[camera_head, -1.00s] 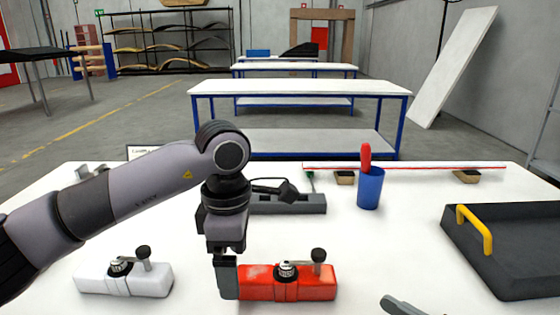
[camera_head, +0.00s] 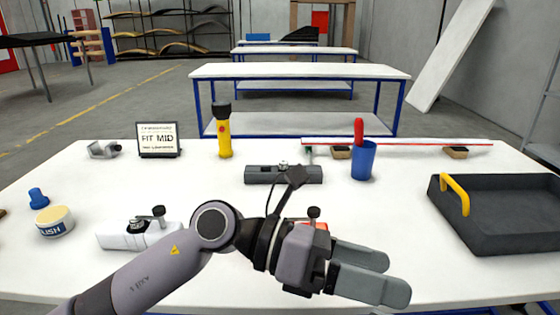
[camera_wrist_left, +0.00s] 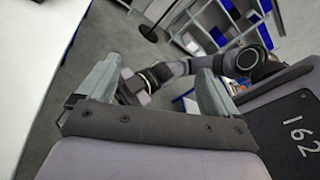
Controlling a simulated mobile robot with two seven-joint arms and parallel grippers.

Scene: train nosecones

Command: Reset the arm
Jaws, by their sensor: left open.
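My left gripper (camera_head: 393,277) is open and empty. In the head view it points right above the near part of the table, its fingers apart. Both fingers also frame the left wrist view (camera_wrist_left: 160,80), with nothing between them. Another arm (camera_wrist_left: 185,68), which looks like my right one, shows beyond them; whether its gripper is open is unclear. The red block (camera_head: 320,224) with its dark knob is mostly hidden behind my left gripper. The white block (camera_head: 130,238) lies left of it, partly behind my left arm.
A black tray (camera_head: 500,232) with a yellow handle stands at the right. A blue cup (camera_head: 363,162), a grey block (camera_head: 262,175), a yellow flashlight (camera_head: 224,138), a sign (camera_head: 158,139) and a tub (camera_head: 54,222) stand on the white table (camera_head: 400,205).

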